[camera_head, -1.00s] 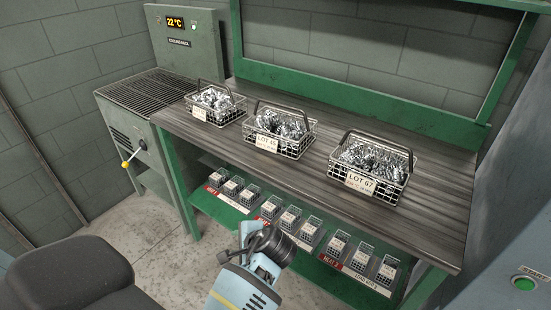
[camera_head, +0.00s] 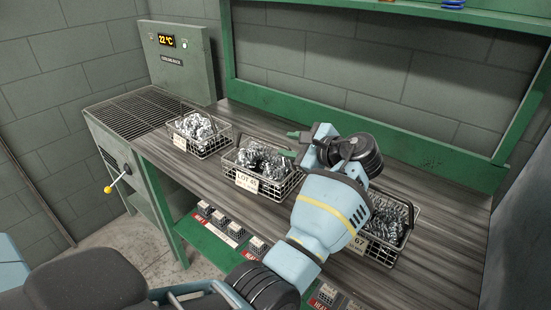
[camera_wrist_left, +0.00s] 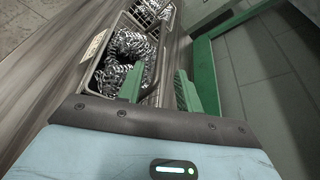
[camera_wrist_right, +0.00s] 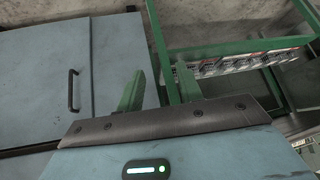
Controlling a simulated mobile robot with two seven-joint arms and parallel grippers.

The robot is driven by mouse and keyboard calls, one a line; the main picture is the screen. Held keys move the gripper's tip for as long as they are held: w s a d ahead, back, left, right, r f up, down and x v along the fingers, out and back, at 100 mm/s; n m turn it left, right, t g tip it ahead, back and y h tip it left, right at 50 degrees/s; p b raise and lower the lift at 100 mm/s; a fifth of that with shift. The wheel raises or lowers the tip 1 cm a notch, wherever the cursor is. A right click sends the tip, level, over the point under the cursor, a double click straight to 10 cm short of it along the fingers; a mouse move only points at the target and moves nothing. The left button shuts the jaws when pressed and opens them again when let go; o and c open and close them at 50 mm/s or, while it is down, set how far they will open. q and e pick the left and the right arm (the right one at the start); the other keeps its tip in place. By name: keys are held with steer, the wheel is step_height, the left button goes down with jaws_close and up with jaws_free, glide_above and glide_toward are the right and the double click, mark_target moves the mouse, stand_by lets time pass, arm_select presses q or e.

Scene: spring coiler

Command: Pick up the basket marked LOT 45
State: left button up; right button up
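The basket marked LOT 45 (camera_head: 285,188) is the middle of three wire baskets on the bench, filled with shiny coiled springs; its tag faces the front. My left gripper (camera_head: 291,144) is just above its back right side, green fingers apart and pointing left. In the left wrist view, the near basket (camera_wrist_left: 118,72) appears to be this one; one finger of my left gripper (camera_wrist_left: 160,88) overlaps its edge and the other is beside it. Nothing is held. My right gripper (camera_wrist_right: 160,88) is open and empty, facing a blue cabinet, away from the baskets.
The LOT 67 basket (camera_head: 385,252) stands to the right, partly hidden by my left arm. Another spring basket (camera_head: 215,145) stands to the left. A grey machine (camera_head: 180,60) with a grille is at the bench's left end. Small baskets (camera_head: 220,218) line the lower shelf.

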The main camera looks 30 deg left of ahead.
mark_target(267, 140)
arm_select(q)
steer(key=shift+w+a+r, duration=0.1)
steer(key=shift+a, duration=0.55)
steer(key=shift+w+a+f, duration=0.15)
steer(key=shift+a+f, duration=0.15)
steer(key=shift+a, duration=0.15)
steer(key=shift+w+a+f, duration=0.1)
steer(key=shift+a, duration=0.5)
steer(key=x, duration=0.4)
steer(key=shift+a, duration=0.25)
arm_select(e)
steer(key=shift+s, duration=0.25)
